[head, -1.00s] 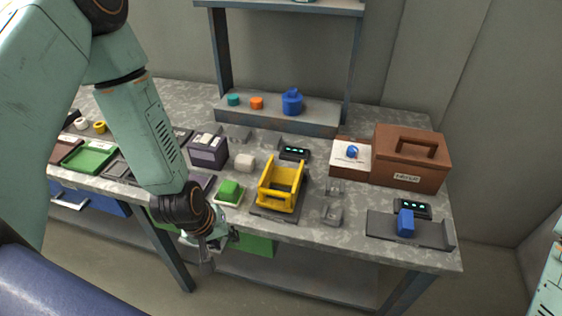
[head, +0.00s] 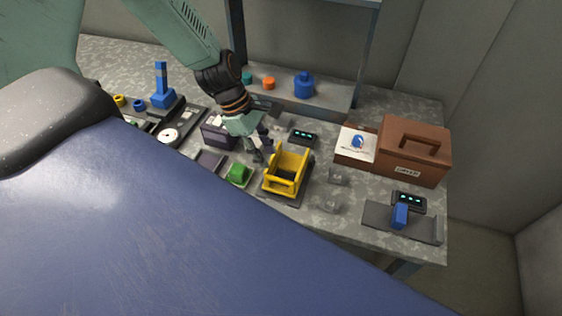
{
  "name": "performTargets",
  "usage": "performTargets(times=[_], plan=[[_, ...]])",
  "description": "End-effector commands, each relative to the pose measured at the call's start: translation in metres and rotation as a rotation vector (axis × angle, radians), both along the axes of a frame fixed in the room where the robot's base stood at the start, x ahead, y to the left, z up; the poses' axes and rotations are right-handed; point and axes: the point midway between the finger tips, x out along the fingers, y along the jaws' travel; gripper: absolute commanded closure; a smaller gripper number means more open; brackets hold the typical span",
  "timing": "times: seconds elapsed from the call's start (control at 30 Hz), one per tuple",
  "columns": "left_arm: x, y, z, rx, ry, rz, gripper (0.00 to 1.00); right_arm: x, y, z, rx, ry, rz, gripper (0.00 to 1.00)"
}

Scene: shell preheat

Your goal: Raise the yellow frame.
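The yellow frame (head: 287,172) sits on a dark base on the grey bench, upright, with its open top facing up. My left gripper (head: 262,153) points down just behind and to the left of the frame, close to its upper left corner. The fingers are small and dark here, and I cannot tell whether they are apart or closed, or whether they touch anything. The pale block seen earlier in that spot is hidden behind the gripper. My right gripper is out of view.
A black display (head: 303,136) lies behind. A brown box (head: 414,150) and a blue block (head: 400,215) are farther right. My own body covers the lower left.

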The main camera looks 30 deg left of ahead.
Motion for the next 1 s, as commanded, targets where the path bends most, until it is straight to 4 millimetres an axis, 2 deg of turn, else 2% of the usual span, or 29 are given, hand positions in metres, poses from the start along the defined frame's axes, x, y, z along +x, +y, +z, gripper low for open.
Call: performTargets(times=[0.17, 0.7, 1.0], plan=[[-0.001, -0.002, -0.008, -0.002, 0.007, 0.018, 0.66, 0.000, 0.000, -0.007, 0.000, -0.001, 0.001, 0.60], [0.009, -0.025, -0.063, 0.000, 0.006, 0.014, 0.66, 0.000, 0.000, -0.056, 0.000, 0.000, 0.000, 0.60], [0.010, -0.030, -0.073, 0.000, 0.005, 0.014, 0.66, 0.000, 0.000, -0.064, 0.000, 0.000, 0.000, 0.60]])
